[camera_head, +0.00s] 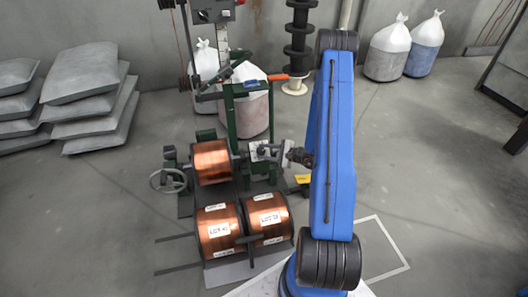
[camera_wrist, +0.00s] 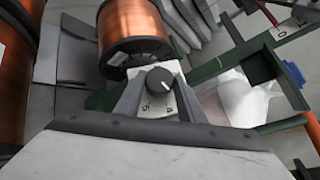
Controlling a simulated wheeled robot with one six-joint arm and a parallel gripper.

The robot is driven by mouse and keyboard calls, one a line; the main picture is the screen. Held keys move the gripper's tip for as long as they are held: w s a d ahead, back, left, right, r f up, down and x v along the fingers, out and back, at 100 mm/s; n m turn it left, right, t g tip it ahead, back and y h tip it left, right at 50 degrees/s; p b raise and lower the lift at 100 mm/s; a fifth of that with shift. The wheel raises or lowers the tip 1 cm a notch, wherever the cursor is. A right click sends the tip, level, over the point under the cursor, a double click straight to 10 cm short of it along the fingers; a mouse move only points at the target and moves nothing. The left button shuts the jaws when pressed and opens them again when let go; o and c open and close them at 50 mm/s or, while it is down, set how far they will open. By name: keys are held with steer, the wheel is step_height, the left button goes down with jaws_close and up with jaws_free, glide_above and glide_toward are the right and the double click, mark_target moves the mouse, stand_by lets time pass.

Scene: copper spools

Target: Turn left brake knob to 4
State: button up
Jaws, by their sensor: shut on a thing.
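A black round brake knob (camera_wrist: 160,81) with a small pale mark sits on a white dial plate (camera_wrist: 158,104) in the wrist view. The numerals 5 and 4 show on the plate below the knob. I cannot read exactly where the mark points. My gripper (camera_wrist: 160,98) has one finger on each side of the knob and is shut on it. In the head view my gripper (camera_head: 294,156) reaches the stand from the right, beside the pale plate (camera_head: 264,152). The knob itself is too small to make out there.
A mounted copper spool (camera_head: 211,163) is left of the plate, with a handwheel (camera_head: 168,181) beyond it. Two labelled spools, one left (camera_head: 219,230) and one right (camera_head: 268,218), lie in front. A green frame (camera_head: 232,118) with an orange-tipped lever (camera_head: 277,77) rises behind. Floor to the right is open.

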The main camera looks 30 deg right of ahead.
steer(key=shift+s+a+f+m+t+h, duration=0.1)
steer(key=shift+m+t+h, duration=0.1)
steer(key=shift+m+t, duration=0.5)
steer(key=shift+s+a+m+t+h, duration=0.15)
steer(key=shift+m+t, duration=0.25)
steer(key=shift+m, duration=0.5)
steer(key=shift+w+d+h, duration=0.1)
steer(key=shift+w+h, duration=0.05)
steer(key=shift+h, duration=0.1)
steer(key=o, duration=1)
steer(key=shift+o, duration=0.2)
steer(key=v, duration=1.7)
steer(key=shift+s+f, duration=0.2)
steer(key=shift+s, duration=0.05)
steer(key=shift+d, duration=0.1)
